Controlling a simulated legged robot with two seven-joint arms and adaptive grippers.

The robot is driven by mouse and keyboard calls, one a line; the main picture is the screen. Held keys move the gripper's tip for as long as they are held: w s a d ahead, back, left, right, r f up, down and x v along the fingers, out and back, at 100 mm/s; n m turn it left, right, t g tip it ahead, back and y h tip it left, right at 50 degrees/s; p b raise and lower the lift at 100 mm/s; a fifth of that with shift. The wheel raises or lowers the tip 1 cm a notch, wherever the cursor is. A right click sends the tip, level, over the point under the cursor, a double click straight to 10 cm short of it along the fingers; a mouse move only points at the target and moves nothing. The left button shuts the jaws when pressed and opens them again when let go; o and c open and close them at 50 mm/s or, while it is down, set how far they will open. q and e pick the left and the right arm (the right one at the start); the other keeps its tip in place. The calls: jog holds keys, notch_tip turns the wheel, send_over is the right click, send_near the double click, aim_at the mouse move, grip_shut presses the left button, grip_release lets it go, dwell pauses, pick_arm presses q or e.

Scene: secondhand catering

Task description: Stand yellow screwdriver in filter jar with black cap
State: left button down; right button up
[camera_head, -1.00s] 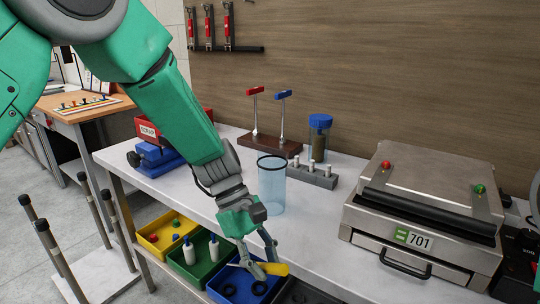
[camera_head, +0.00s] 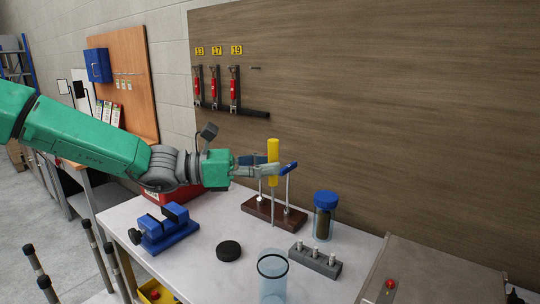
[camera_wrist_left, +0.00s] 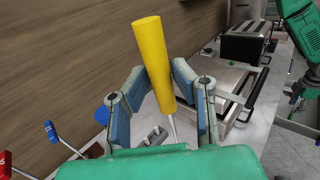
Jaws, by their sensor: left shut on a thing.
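My left gripper (camera_head: 268,168) is shut on the yellow screwdriver (camera_head: 273,148) and holds it roughly upright, handle up, above the back of the bench. The left wrist view shows the yellow handle (camera_wrist_left: 153,62) between the fingers (camera_wrist_left: 158,84), with the thin metal shaft pointing down. The clear bluish filter jar (camera_head: 272,285) with a black rim stands upright near the front, below and apart from the gripper. Its top looks open. A round black cap (camera_head: 229,250) lies flat on the bench to its left. Part of my right arm shows in the left wrist view; its fingers are unclear.
A wooden stand (camera_head: 262,213) with upright metal rods is behind the gripper's spot. A blue-capped jar (camera_head: 324,217) and grey block with pegs (camera_head: 315,262) stand right. A blue vise (camera_head: 165,230) is left. A metal appliance (camera_head: 425,275) fills the right. Bench between is clear.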

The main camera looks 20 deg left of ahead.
pick_arm(q)
jog(key=shift+d+f+b, duration=0.15)
jog(key=shift+f+b, duration=0.55)
jog(key=shift+f, duration=0.25)
notch_tip(320, 180, down, 4)
jog(key=shift+r+b, duration=0.25)
jog(key=shift+b, duration=1)
notch_tip(320, 180, down, 10)
jog(key=b, duration=0.7)
jog(key=shift+r, duration=0.15)
jog(key=c, duration=1.3)
grip_release()
